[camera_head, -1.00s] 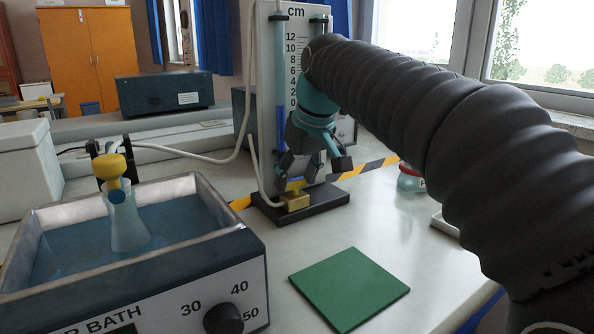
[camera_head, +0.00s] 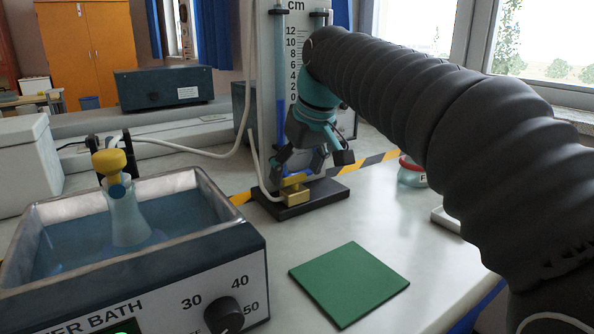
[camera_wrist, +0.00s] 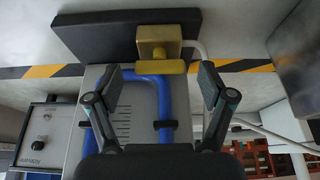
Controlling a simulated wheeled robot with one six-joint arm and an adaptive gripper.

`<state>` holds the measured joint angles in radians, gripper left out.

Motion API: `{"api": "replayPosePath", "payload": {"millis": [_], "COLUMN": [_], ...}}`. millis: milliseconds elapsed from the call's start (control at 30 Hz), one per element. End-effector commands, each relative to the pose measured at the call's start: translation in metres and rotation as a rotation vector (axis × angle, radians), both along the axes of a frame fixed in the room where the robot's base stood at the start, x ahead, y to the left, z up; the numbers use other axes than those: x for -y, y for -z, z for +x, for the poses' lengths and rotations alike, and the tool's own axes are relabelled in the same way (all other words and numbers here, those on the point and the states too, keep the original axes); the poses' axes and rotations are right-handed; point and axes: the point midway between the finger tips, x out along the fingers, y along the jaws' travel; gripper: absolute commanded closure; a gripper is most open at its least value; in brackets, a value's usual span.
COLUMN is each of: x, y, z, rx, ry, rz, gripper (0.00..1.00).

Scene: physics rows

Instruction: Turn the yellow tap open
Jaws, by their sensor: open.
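The yellow tap has a brass-coloured block (camera_head: 297,195) on a black base and a yellow handle (camera_head: 294,181) in front of the gauge's scale board. In the wrist view the block (camera_wrist: 158,42) is at upper middle, with the handle (camera_wrist: 160,67) lying as a crosswise bar at its near side. My gripper (camera_head: 313,160) is just above the tap. In the wrist view, its two fingers (camera_wrist: 160,87) are spread wide, one at each side beyond the handle's ends.
The scale board (camera_head: 303,70) with a blue liquid tube stands behind the tap on a black base (camera_head: 325,193). A water bath (camera_head: 200,275) with a yellow-topped flask (camera_head: 124,215) is at left. A green mat (camera_head: 349,284) lies in front. A jar (camera_head: 412,173) is at right.

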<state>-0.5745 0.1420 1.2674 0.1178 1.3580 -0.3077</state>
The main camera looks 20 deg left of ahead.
Motion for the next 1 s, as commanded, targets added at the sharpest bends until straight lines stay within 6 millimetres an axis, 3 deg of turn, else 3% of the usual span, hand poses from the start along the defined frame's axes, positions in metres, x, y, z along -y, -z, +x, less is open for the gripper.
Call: {"api": "replayPosePath", "payload": {"millis": [600,1000], "x": [0.029,0.034], "y": [-0.094,-0.108], "z": [-0.024,-0.029], "rx": [0.002,0.000], "ry": [-0.001,-0.001], "rz": [0.001,0.000], "gripper": [0.19,0.19]}}
